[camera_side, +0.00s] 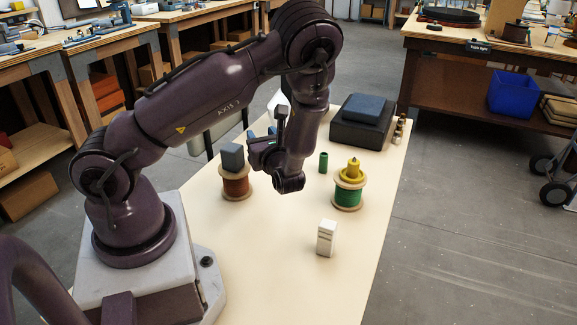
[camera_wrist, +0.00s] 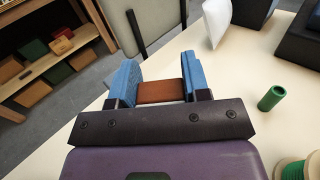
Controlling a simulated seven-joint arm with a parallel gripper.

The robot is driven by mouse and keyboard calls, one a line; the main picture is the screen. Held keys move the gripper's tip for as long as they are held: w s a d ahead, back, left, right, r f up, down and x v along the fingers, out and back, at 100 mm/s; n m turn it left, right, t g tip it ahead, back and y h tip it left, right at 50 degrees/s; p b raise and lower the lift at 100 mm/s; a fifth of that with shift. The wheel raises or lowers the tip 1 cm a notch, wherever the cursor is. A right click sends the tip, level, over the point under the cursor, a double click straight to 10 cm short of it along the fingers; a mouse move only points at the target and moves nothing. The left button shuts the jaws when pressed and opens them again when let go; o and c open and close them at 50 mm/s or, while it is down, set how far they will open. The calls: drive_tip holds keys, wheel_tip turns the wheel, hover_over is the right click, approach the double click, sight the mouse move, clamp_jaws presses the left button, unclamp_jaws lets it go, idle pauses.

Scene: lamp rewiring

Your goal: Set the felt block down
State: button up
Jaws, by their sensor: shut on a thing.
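My gripper (camera_wrist: 160,88) is shut on a reddish-brown block, which I take to be the felt block (camera_wrist: 162,92). In the wrist view the block spans the gap between two blue finger pads. In the side view my gripper (camera_side: 248,151) is turned toward the far left edge of the table, at about the height of the brown spool's top. The held block is hidden there. A grey-blue shape (camera_side: 232,156) shows over the brown spool (camera_side: 236,187); I cannot tell if it is a finger pad or a separate block on the spool.
The pale table (camera_side: 270,265) has free room at the front. A green spool (camera_side: 347,196) with a yellow piece (camera_side: 353,168), a green cylinder (camera_side: 323,162) and a white block (camera_side: 326,239) stand to the right.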

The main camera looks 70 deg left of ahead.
drive_tip(key=w+a+f, duration=0.4)
drive_tip(key=w+f, duration=0.1)
drive_tip(key=w+a+f, duration=0.3)
drive_tip(key=shift+w, duration=0.25)
drive_tip(key=shift+w+f, duration=0.15)
drive_tip(key=f, duration=0.3)
drive_tip(key=shift+w+a+f, duration=0.2)
drive_tip(key=shift+f, duration=0.15)
drive_tip(key=shift+f, duration=0.1)
drive_tip(key=o, duration=0.9)
drive_tip(key=shift+o, duration=0.2)
